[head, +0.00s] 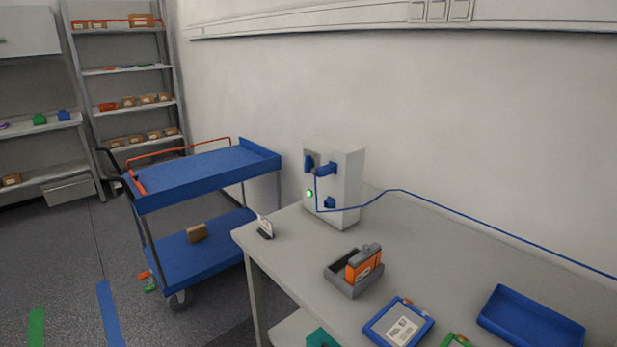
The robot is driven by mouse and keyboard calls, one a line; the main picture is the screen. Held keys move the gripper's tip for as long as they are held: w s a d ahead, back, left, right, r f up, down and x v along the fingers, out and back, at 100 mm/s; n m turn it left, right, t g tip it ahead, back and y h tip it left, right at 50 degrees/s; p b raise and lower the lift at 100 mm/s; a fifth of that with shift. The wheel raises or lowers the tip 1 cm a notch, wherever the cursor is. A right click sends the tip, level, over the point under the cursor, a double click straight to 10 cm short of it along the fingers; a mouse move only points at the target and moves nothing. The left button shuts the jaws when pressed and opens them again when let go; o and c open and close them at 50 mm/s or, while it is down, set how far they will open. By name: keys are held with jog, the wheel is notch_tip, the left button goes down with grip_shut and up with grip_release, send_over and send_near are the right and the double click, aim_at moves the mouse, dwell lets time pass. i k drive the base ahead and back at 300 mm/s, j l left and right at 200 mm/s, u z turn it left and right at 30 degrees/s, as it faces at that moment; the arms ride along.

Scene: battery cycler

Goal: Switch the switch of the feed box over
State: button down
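The feed box (345,180) is a light grey box standing upright on the grey table, close to the wall. Its front carries a blue switch-like part (309,163) on a dark plate at the upper left. A blue plug (326,169) sits beside it, with a blue cable running down and off to the right. A green lamp (309,193) glows lower on the front, and a smaller blue part (329,203) sits at the lower right. The switch's exact position is too small to tell. My gripper is not in view.
On the table (440,240) are a small card stand (265,228), a grey tray (345,284) holding an orange device (363,265), a blue-framed label piece (398,323) and a blue bin (530,320). A blue cart (205,175) stands left of the table. Shelves line the back left.

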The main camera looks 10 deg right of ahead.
aim_at(308, 162)
jog(key=i+j, duration=0.1)
jog(key=i, duration=0.35)
jog(key=i+j+u, duration=0.2)
jog(key=i+j, duration=0.35)
jog(key=i, duration=0.15)
